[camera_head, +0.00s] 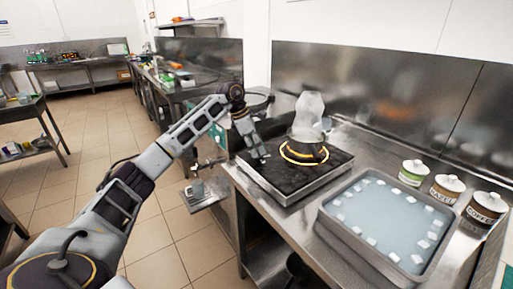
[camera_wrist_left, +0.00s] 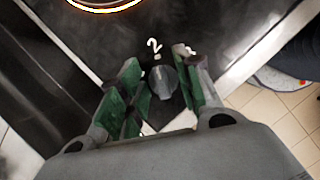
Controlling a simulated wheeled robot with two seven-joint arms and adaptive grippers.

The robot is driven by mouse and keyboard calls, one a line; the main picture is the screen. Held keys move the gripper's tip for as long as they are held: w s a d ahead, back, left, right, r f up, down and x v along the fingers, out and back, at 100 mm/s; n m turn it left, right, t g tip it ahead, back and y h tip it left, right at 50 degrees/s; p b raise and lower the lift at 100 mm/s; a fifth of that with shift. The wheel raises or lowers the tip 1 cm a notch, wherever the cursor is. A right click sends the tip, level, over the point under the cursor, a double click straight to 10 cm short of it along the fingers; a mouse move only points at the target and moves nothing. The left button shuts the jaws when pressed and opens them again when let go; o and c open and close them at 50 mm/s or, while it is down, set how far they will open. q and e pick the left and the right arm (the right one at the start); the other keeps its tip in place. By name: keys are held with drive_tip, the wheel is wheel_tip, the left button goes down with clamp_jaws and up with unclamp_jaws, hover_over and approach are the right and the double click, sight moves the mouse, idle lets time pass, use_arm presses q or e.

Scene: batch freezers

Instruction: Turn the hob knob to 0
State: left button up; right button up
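The hob (camera_head: 270,180) is a black plate with a metal rim on the counter, with a glowing orange ring. The hob knob (camera_wrist_left: 163,82) is small and dark grey in the left wrist view, near a white 2 on the black surface. My left gripper (camera_head: 258,160) is over the hob's left front edge. In the left wrist view its green-padded fingers (camera_wrist_left: 164,90) are spread on either side of the knob, and I cannot tell whether they touch it. A white mark shows just under the 2. The knob is hidden in the head view. My right gripper is not in view.
A pale translucent vessel (camera_head: 309,109) stands on the hob. A metal tray (camera_head: 350,243) with several white cubes around its edge is to the right, with lidded jars (camera_head: 447,188) beyond. A metal wall backs the counter. Tiled floor lies left.

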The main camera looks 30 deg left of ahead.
use_arm(q)
drive_tip(key=shift+c, duration=0.3)
clamp_jaws()
